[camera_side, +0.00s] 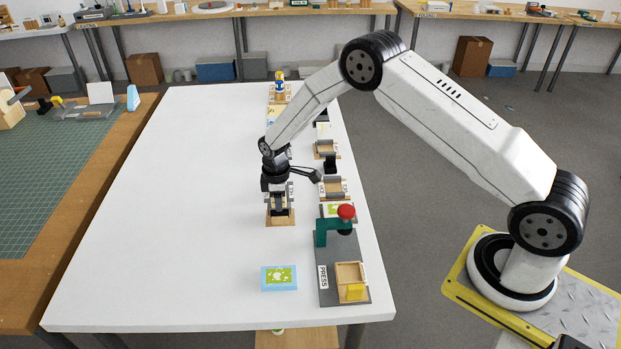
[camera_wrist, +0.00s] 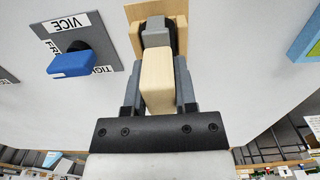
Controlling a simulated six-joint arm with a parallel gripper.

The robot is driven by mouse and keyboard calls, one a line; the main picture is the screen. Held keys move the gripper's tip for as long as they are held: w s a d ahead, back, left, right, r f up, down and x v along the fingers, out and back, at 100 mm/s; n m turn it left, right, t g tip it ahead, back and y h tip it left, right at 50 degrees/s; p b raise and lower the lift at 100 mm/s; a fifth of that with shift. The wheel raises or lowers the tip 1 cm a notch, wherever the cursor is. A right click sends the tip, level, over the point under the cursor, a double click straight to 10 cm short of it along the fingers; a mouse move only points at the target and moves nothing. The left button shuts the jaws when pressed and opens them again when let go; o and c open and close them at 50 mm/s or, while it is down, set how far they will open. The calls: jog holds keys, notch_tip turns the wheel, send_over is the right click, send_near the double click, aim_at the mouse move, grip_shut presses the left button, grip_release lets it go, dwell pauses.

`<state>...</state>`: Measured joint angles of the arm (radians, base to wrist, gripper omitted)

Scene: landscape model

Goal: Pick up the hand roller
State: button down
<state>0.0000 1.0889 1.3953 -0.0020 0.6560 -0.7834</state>
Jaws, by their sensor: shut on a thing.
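My gripper (camera_side: 279,206) points down at the near right part of the white table, just over a small wooden stand (camera_side: 281,221). In the wrist view my gripper (camera_wrist: 158,85) is shut on the pale wooden handle of the hand roller (camera_wrist: 157,78), with one finger on each side. The roller's grey and dark head shows beyond the handle, at the wooden stand (camera_wrist: 178,8). I cannot tell whether the head touches the stand. In the side view the roller is mostly hidden by my gripper.
A press board (camera_side: 327,292) with a green lever arm and red knob (camera_side: 346,212) stands to the right. A blue block with a green picture (camera_side: 279,279) lies in front. Wooden stations line the right edge. A vice plate with a blue handle (camera_wrist: 72,63) is nearby. The table's left side is clear.

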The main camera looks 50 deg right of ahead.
jog(key=shift+r, duration=4.95)
jog(key=c, duration=1.2)
grip_release()
grip_shut()
jog(key=shift+s+d, duration=0.5)
jog(key=shift+d, duration=0.1)
jog(key=s+d, duration=0.9)
jog(key=s, duration=0.3)
jog(key=shift+s+d, duration=0.25)
jog(key=shift+s, duration=0.05)
